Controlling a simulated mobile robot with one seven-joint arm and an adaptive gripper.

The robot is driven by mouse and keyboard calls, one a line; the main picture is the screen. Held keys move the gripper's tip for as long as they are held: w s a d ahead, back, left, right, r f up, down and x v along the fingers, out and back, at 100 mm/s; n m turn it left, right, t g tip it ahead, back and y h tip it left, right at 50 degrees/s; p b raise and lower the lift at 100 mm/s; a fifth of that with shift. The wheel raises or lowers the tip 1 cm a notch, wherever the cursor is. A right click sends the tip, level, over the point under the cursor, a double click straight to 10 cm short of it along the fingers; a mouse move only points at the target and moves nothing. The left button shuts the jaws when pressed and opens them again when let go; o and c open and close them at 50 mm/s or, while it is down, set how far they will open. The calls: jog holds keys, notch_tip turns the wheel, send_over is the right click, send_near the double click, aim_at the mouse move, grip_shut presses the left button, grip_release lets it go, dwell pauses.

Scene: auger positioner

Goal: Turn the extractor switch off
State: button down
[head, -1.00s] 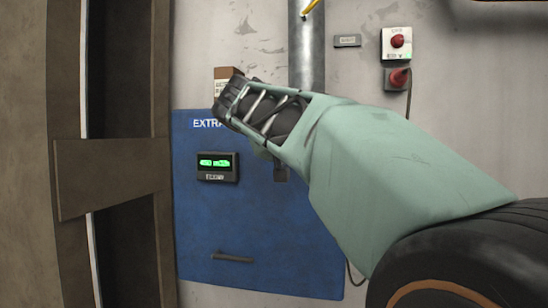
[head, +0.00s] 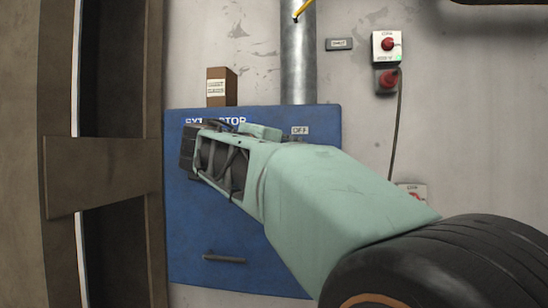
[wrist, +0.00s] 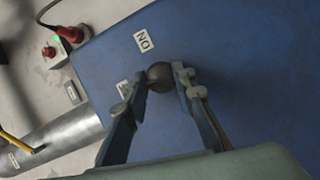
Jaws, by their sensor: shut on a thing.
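The extractor (head: 300,270) is a blue panel on the wall, with an "EXTRACTOR" sign partly covered by my arm. Its switch shows in the wrist view as a dark round knob (wrist: 160,75). An "ON" label (wrist: 144,40) lies beyond the knob. A second label (wrist: 124,90) lies to its left, half hidden by a finger. An "OFF" label (head: 300,131) shows at the panel's upper right in the head view. My gripper (wrist: 161,80) is shut on the knob, one finger on each side. In the head view my gripper (head: 190,150) hides the knob.
A metal pipe (head: 298,60) rises behind the panel, with a brown box (head: 221,87) to its left. A brown door frame (head: 105,175) stands at left.

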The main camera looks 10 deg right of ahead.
jog(key=shift+n, duration=0.4)
jog(key=c, duration=1.6)
grip_release()
jog(key=v, duration=1.2)
jog(key=shift+f, duration=0.2)
